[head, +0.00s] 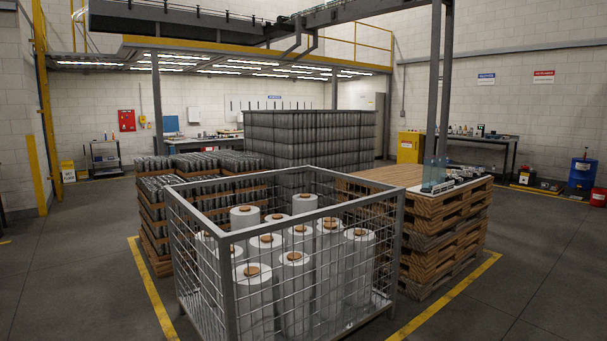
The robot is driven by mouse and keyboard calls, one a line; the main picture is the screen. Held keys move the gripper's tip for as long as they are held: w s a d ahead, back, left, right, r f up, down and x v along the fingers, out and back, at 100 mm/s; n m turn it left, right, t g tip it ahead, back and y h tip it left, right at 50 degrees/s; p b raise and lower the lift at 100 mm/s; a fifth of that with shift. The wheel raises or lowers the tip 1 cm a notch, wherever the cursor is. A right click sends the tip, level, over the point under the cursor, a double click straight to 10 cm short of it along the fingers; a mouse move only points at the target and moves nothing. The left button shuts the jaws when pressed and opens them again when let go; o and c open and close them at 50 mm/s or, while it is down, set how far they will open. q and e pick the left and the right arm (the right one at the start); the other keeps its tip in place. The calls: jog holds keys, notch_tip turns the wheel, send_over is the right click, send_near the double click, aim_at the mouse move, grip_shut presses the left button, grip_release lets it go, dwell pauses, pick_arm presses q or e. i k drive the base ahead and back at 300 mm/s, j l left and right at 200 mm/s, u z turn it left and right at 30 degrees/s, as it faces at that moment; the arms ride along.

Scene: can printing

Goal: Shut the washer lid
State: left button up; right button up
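I cannot make out a washer or its lid in the head view. Neither of my grippers nor my arms shows in the picture.
A wire mesh cage (232,238) holding several white rolls (296,280) stands close in front. Stacked wooden pallets (440,240) are at its right, and pallets of cans (308,140) behind. Yellow floor lines (152,290) border this area. Open floor (545,265) lies right; a workbench (480,139) stands at the back right.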

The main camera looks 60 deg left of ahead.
aim_at(171, 124)
jog(key=j+u, duration=0.75)
jog(key=i+j+u, duration=0.2)
jog(key=j+u, duration=0.2)
jog(key=i+j+u, duration=0.15)
jog(key=j+u, duration=0.25)
jog(key=i+j+u, duration=0.2)
jog(key=u, duration=0.2)
jog(key=i+j+u, duration=0.6)
jog(key=i, duration=0.25)
jog(key=i+j+u, duration=0.3)
jog(key=i, duration=0.2)
jog(key=i+u, duration=0.35)
jog(key=i, duration=1.4)
jog(key=i+l, duration=0.1)
jog(key=i, duration=1.35)
jog(key=i+u, duration=0.1)
jog(key=i, duration=1.3)
jog(key=i+j+z, duration=0.1)
jog(key=i, duration=6.7)
jog(key=i+z, duration=0.1)
jog(key=i, duration=1.45)
